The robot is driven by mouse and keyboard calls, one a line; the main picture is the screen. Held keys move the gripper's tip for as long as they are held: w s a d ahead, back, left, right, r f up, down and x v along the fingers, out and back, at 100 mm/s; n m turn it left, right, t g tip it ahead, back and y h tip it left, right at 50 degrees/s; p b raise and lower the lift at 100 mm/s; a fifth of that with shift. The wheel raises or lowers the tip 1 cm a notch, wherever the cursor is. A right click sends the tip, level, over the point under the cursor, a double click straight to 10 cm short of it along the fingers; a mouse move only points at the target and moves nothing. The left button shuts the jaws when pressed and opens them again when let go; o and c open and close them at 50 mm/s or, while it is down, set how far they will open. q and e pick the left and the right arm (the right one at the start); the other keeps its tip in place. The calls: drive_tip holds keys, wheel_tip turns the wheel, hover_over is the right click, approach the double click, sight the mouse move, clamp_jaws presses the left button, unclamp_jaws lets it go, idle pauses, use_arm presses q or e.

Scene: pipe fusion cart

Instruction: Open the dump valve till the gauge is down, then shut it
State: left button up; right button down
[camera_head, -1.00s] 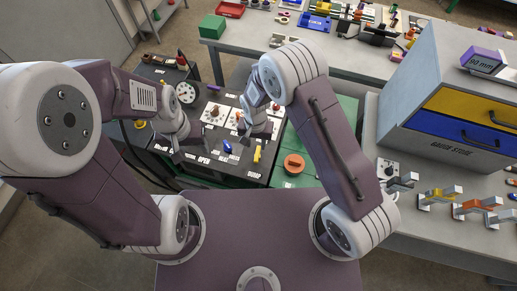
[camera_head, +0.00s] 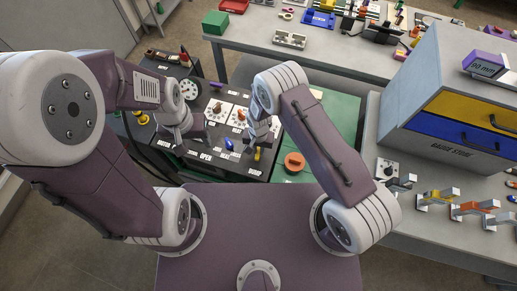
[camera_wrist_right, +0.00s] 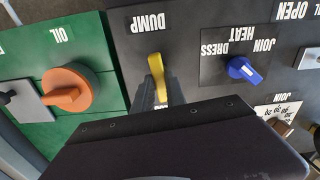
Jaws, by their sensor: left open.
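The dump valve's yellow handle (camera_head: 257,155) stands on the dark panel above the DUMP label. It also shows in the right wrist view (camera_wrist_right: 156,68), pointing nearly straight up and down in that picture. My right gripper (camera_head: 262,141) is right at the handle and partly covers it; whether its fingers touch or close on it is not clear. The round white gauge (camera_head: 189,90) is at the panel's back left; its needle is too small to read. My left gripper (camera_head: 182,138) is open and empty over the panel's left side, near the MOTOR and OPEN labels.
A blue knob (camera_wrist_right: 242,69) sits beside the yellow handle. An orange knob (camera_wrist_right: 68,90) is on the green OIL housing on the other side. A grey bench with the gauge store cabinet (camera_head: 450,145) stands to the right.

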idle(0.3)
drive_tip(key=n+b, duration=0.2)
drive_tip(key=n, duration=0.1)
drive_tip(key=shift+f, duration=0.1)
drive_tip(key=n+b, duration=0.2)
drive_tip(key=n, duration=0.2)
drive_tip(key=shift+n, duration=0.4)
drive_tip(key=n+b, duration=0.1)
drive_tip(key=n, duration=0.3)
drive_tip(key=shift+n+b, duration=0.7)
drive_tip(key=shift+n, duration=1.6)
drive_tip(key=shift+r, duration=0.2)
drive_tip(key=c, duration=1.4)
unclamp_jaws()
drive_tip(key=shift+o, duration=0.2)
